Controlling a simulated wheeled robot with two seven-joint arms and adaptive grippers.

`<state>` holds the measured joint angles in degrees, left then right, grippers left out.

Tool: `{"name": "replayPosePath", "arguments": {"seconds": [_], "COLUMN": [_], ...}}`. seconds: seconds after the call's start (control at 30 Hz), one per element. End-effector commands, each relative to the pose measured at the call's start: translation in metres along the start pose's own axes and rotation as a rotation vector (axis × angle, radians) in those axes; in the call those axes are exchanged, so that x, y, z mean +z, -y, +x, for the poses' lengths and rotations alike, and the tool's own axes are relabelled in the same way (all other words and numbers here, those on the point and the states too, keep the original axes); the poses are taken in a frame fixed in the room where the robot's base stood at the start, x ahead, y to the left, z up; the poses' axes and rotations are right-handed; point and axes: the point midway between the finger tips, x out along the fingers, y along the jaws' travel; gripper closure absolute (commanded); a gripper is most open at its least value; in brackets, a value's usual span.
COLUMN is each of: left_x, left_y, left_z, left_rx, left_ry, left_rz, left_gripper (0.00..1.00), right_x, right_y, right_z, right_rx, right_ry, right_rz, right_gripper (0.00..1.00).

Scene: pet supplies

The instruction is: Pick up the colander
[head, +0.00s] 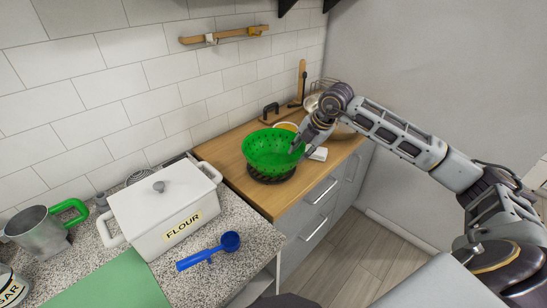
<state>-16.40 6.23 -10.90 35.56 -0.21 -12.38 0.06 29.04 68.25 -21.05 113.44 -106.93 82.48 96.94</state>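The green colander (273,149) is a bright, perforated bowl. It stands upright on a dark round base or coil (271,175) on the wooden counter. My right gripper (304,148) comes in from the right, with its fingers at the colander's right rim. The fingers overlap the rim in the picture, and I cannot tell whether they grip it or only touch or hover by it. My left gripper is not in view.
A white flour box (160,222), a blue scoop (212,252) and a metal mug with a green handle (38,232) stand on the speckled counter (240,262). Pots and a rack (320,88) crowd the back right. The wooden counter (262,203) is bare in front of the colander.

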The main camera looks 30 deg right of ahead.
Motion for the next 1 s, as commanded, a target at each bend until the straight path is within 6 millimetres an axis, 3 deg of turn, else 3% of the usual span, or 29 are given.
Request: {"name": "replayPosePath", "arguments": {"seconds": [0.27,0.67,1.0], "left_x": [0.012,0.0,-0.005], "left_y": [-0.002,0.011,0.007], "left_z": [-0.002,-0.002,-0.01], "left_rx": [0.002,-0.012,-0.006], "left_ry": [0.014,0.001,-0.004], "left_rz": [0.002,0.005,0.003], "left_gripper": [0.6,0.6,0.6], "right_x": [0.0,-0.001,-0.002], "right_y": [0.0,0.001,0.006], "right_z": [0.016,0.02,0.053], "right_rx": [-0.001,-0.001,-0.001], "right_ry": [0.0,-0.001,-0.002], "right_rz": [-0.001,0.0,0.001], "right_gripper": [0.72,0.72,0.72]}}
